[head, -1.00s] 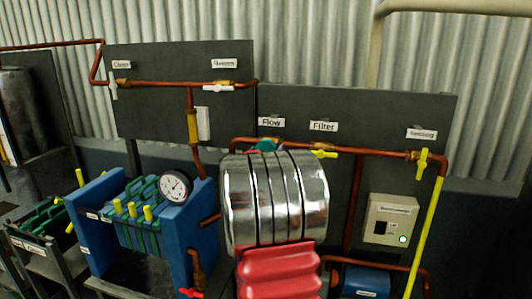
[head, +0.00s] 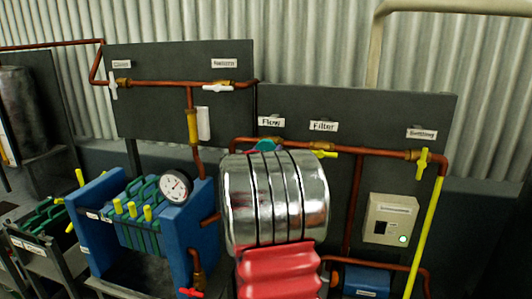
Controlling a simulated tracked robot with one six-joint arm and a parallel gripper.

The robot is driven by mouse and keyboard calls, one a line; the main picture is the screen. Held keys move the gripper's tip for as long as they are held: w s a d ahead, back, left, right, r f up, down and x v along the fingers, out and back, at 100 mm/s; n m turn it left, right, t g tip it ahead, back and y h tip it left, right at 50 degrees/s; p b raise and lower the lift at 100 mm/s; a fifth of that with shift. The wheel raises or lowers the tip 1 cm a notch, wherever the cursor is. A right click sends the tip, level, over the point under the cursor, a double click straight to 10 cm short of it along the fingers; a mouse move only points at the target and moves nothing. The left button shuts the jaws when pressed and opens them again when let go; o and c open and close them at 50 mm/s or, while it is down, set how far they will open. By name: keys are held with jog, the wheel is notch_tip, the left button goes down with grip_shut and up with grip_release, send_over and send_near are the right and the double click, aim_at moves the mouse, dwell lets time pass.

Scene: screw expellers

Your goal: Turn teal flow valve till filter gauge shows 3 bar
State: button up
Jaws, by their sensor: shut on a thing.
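The teal flow valve (head: 265,145) sits on the copper pipe below the "Flow" label (head: 271,122). Only its upper part shows above the large silver banded cylinder, which with the red ribbed part below looks like my own arm. A small pink piece shows at the valve's lower left; I cannot tell what it is. The round white gauge (head: 175,187) is mounted at the blue filter press (head: 186,235). Its needle is visible, but the scale is too small to read. My gripper's fingers are hidden behind the silver cylinder.
A yellow valve (head: 326,154) is close to the right of the teal one, below the "Filter" label (head: 323,127). Another yellow valve (head: 423,164) is farther right. White valves (head: 218,88) are on the upper pipe. A control box (head: 391,220) hangs at right.

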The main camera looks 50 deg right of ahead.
jog(key=o, duration=1)
jog(key=shift+o, duration=0.2)
jog(key=shift+a, duration=0.15)
jog(key=v, duration=1.3)
jog(key=shift+s+a, duration=0.15)
jog(key=shift+a, duration=0.1)
